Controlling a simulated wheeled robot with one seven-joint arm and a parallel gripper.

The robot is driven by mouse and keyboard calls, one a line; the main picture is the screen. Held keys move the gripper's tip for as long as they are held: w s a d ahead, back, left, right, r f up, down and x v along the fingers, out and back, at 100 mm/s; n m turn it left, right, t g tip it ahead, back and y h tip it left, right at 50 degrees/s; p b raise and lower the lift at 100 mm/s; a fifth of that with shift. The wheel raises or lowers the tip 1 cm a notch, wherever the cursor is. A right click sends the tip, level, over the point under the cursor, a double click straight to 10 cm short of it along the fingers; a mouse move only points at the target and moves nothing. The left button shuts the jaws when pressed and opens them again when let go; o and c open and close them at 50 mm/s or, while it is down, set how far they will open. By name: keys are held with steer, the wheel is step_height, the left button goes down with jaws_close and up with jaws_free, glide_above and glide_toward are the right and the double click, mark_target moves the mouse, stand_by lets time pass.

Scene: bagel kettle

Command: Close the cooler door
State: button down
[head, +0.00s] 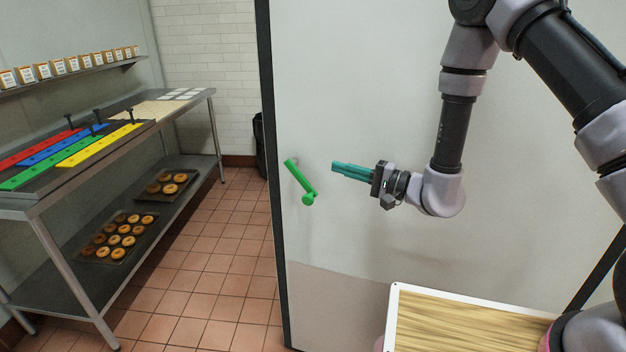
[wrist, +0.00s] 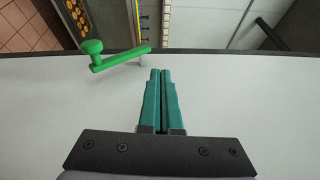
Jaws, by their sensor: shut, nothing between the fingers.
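The cooler door (head: 350,90) is a large pale panel with a dark edge on its left side, filling the middle and right of the head view. Its pale face also fills the lower part of the wrist view (wrist: 60,100). A green handle (head: 300,182) sits near the door's left edge; it also shows in the wrist view (wrist: 120,59). My gripper (head: 335,169) has teal fingers, shut and empty. It points left toward the handle, just right of it, with a visible gap. In the wrist view the fingertips (wrist: 160,73) lie below and right of the handle.
A metal table (head: 190,112) with coloured strips stands at the left, with trays of bagels (head: 118,238) on its lower shelf. A white-rimmed board (head: 394,310) is at the bottom right. Tiled floor (head: 225,255) is clear between table and door. A dark bin (head: 259,140) stands behind the door's edge.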

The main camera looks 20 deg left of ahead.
mark_target(313, 179)
step_height(313, 179, down, 6)
steer(key=f+m+t+h, duration=0.1)
steer(key=t, duration=0.2)
steer(key=x, duration=0.6)
steer(key=w+x, duration=0.1)
steer(key=x, duration=0.3)
steer(key=shift+s+d+f, duration=0.1)
steer(key=shift+d, duration=0.1)
